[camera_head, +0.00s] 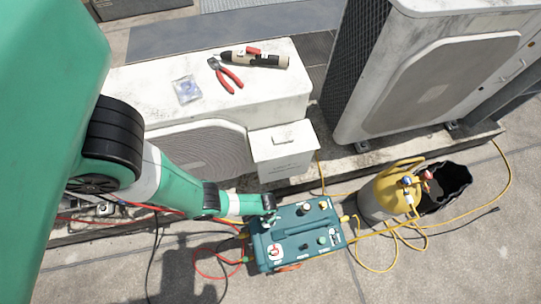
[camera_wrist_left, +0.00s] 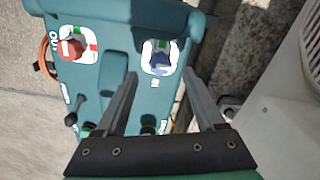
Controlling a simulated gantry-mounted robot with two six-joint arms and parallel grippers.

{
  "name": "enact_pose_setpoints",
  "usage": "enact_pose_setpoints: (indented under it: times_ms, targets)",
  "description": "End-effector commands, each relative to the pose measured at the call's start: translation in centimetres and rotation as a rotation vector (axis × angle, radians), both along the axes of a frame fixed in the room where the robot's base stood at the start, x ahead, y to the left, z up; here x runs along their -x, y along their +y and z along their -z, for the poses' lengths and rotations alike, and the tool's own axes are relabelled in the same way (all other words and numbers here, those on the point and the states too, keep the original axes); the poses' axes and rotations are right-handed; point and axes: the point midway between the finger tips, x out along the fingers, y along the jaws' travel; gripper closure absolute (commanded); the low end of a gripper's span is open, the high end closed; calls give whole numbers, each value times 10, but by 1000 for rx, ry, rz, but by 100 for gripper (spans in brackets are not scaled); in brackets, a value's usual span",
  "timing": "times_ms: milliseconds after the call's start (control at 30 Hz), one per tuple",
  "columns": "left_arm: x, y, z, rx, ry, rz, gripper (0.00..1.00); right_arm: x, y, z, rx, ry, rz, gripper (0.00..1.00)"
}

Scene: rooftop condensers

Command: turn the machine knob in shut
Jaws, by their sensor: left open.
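The teal machine (camera_head: 318,243) sits on the ground in the head view, and its panel fills much of the left wrist view (camera_wrist_left: 112,75). A blue knob (camera_wrist_left: 160,64) on a white plate with a green mark lies just beyond and between the fingertips of my left gripper (camera_wrist_left: 159,76). The gripper is open, and I see no contact with the knob. A red knob (camera_wrist_left: 70,48) labelled OUT is on the same panel, to the left. In the head view my left gripper (camera_head: 269,207) covers the machine's upper left corner. My right gripper is not in view.
A yellow cylinder (camera_head: 383,196) and a black bucket (camera_head: 447,188) stand right of the machine. Yellow, red and black hoses lie around it. White condenser units (camera_head: 285,160) stand behind. Pliers (camera_head: 225,76) and a torch-like tool (camera_head: 262,60) lie on top of one.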

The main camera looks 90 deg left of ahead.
Motion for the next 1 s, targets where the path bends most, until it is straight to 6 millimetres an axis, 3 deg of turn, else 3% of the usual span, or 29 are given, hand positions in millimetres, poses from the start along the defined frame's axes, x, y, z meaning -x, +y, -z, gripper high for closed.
enact_pose_setpoints:
  times_ms: [33,100,300,1000]
  targets:
    - [0,0,-25,0,-1,0,29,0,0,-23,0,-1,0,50]
    - [0,0,-41,0,-1,0,29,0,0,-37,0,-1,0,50]
    - [0,0,-70,0,0,0,29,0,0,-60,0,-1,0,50]
    - [0,0,-73,0,0,1,29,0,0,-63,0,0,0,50]
